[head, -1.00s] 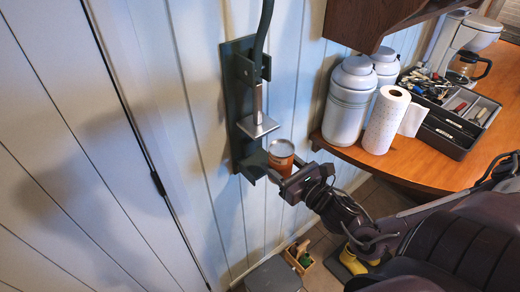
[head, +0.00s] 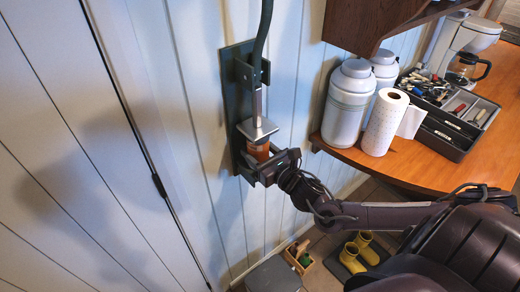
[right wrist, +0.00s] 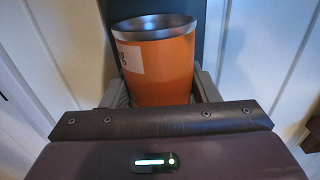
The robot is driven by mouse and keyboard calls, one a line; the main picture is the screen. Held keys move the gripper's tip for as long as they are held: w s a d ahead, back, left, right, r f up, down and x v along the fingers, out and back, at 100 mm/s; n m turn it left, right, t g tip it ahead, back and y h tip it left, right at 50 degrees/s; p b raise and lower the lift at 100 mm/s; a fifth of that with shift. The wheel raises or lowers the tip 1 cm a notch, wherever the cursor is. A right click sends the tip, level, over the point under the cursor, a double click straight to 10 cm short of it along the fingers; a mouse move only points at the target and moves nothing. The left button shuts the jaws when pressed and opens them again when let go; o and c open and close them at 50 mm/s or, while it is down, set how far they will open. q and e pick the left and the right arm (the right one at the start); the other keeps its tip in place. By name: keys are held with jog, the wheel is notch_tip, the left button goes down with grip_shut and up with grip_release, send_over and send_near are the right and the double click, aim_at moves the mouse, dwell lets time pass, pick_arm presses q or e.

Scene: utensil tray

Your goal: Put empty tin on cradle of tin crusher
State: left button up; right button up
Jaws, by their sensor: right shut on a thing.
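The orange tin (head: 257,151) is upright between the crusher's square metal press plate (head: 257,130) and its lower cradle (head: 243,171). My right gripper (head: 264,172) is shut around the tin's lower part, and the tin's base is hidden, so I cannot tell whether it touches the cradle. In the right wrist view the tin (right wrist: 160,68) has a silver rim, an open top and a pale label, with a finger of the right gripper (right wrist: 160,92) on each side. The dark tin crusher (head: 230,100) is fixed to the wall. My left gripper is not in view.
White canisters (head: 346,103) and a paper towel roll (head: 385,122) stand on the wooden counter (head: 483,140) at the right, by a dark utensil tray (head: 440,146). A wooden cabinet (head: 375,18) hangs above. Yellow boots (head: 366,247) stand on the floor.

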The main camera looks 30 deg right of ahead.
jog(key=shift+f, duration=0.2)
jog(key=o, duration=1)
jog(key=shift+o, duration=0.2)
jog(key=shift+r, duration=0.2)
jog(key=s+d+b, duration=0.1)
jog(key=s, duration=1.1)
